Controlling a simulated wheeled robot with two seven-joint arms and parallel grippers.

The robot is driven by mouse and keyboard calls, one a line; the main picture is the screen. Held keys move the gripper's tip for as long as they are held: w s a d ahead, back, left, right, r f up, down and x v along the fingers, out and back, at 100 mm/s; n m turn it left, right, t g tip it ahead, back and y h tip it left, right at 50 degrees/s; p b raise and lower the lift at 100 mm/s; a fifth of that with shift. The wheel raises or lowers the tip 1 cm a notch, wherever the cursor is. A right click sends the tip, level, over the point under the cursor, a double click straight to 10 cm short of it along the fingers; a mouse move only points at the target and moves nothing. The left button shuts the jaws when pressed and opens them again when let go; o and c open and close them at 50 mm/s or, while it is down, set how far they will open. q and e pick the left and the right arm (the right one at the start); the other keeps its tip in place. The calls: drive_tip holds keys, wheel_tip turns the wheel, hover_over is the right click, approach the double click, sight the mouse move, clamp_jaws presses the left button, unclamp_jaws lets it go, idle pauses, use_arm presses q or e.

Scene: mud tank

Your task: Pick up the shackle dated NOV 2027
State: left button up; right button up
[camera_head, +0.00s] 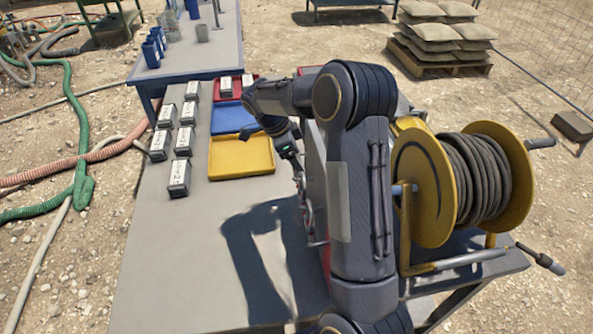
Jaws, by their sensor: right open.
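My right gripper (299,174) hangs from the bent right arm and points down and toward the camera, just right of the yellow tray. It is open, and its fingers are small and partly lost against the things behind them. Small metal pieces that look like shackles (309,218) show just below the gripper, beside a grey and red upright panel (316,165). I cannot tell whether the gripper touches them. No NOV 2027 date can be read. My right arm hides much of the panel and whatever is behind it. My left gripper is not in view.
Several dark blocks with white labels (179,178) stand on the grey table (165,270), left of the yellow (241,172), blue (232,118) and red (232,98) trays. The red tray holds labelled blocks. A yellow hose reel (422,190) stands right. The table's front left is clear.

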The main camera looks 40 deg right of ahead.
drive_tip(key=shift+s+d+f, duration=0.1)
drive_tip(key=shift+d+f, duration=0.05)
drive_tip(key=shift+f, duration=0.35)
drive_tip(key=shift+r, duration=0.1)
drive_tip(key=c, duration=0.8)
